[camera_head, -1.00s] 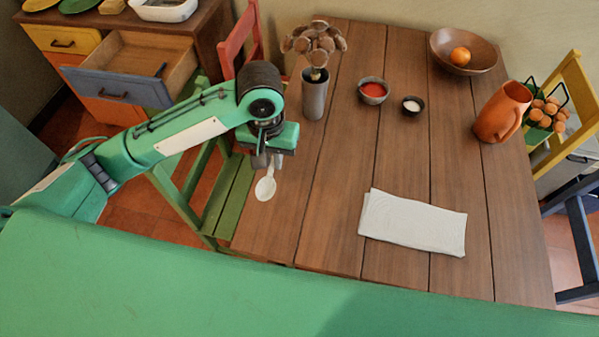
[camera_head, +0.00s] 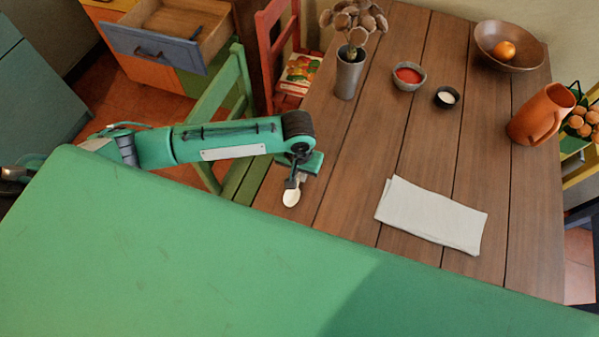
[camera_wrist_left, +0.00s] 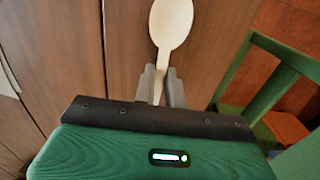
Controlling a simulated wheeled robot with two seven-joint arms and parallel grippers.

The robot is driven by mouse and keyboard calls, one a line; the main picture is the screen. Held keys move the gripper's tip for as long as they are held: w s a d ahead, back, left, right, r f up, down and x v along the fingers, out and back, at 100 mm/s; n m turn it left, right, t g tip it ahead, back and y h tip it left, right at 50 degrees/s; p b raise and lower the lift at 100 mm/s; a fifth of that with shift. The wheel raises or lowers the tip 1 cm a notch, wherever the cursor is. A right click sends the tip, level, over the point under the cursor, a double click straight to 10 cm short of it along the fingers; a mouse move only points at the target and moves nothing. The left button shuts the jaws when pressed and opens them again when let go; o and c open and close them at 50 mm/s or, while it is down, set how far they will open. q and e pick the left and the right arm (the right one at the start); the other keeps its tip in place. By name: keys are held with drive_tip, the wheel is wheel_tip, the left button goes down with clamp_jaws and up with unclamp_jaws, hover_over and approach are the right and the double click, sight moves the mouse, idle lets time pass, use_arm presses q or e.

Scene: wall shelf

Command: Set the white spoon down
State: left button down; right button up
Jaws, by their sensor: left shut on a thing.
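The white spoon (camera_head: 291,198) is held by my left gripper (camera_head: 293,181) at the left side of the wooden table (camera_head: 345,200). In the left wrist view, the spoon's bowl (camera_wrist_left: 171,24) points away from the gripper, and its handle is between the two grey fingers (camera_wrist_left: 161,86), which are shut on it. The table planks show behind the spoon. I cannot tell how far it is above the table top. My right gripper is not in view.
A folded white cloth (camera_head: 432,214) lies on the table to the right. A vase of flowers (camera_head: 350,75), a red-filled bowl (camera_head: 409,76), a small dark bowl (camera_head: 446,97), a wooden bowl (camera_head: 509,47) and an orange jug (camera_head: 541,115) stand farther back. A green chair (camera_head: 228,90) is at the left edge.

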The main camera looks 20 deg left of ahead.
sight(299, 176)
use_arm(q)
drive_tip(key=shift+f, duration=0.4)
drive_tip(key=c, duration=1.5)
unclamp_jaws()
drive_tip(key=shift+f, duration=0.1)
drive_tip(key=shift+o, duration=0.2)
wheel_tip(299, 176, up, 12)
drive_tip(key=shift+b, duration=0.4)
drive_tip(key=shift+a, duration=0.1)
